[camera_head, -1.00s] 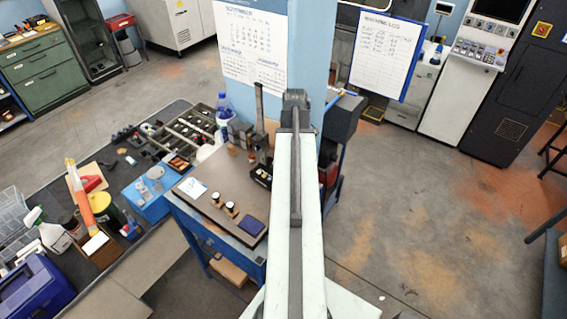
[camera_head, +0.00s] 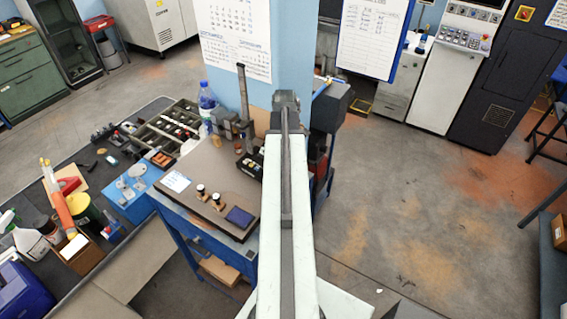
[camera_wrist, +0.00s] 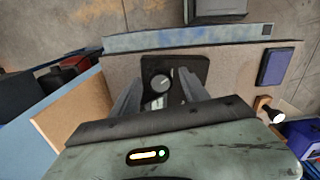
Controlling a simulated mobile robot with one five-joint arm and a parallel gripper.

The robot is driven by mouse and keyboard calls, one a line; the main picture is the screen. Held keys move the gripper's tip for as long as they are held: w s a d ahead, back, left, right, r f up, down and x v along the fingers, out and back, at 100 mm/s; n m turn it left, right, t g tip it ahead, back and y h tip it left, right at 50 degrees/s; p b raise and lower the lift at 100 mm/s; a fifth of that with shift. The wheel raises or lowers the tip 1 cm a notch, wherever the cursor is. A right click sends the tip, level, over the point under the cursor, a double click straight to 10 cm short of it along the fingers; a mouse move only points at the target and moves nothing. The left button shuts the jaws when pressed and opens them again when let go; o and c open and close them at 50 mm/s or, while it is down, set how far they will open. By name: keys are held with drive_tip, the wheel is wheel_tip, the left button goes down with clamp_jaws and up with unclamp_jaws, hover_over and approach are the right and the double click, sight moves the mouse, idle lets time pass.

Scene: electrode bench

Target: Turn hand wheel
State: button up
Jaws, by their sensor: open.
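In the wrist view a round grey knob-like part (camera_wrist: 160,83), possibly the hand wheel, sits on a black plate (camera_wrist: 198,66) on the brown bench top. My gripper (camera_wrist: 160,77) is open, with one finger on each side of the round part in the picture. I cannot tell whether the fingers touch it or are still above it. In the head view my arm covers the gripper's fingers and most of this spot. A small black device (camera_head: 249,165) shows just left of my arm on the bench.
An upright metal post (camera_head: 243,95) stands behind. A dark grey box (camera_head: 332,106) is right of my arm.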

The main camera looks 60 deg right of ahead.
drive_tip(key=shift+r, duration=0.1)
clamp_jaws()
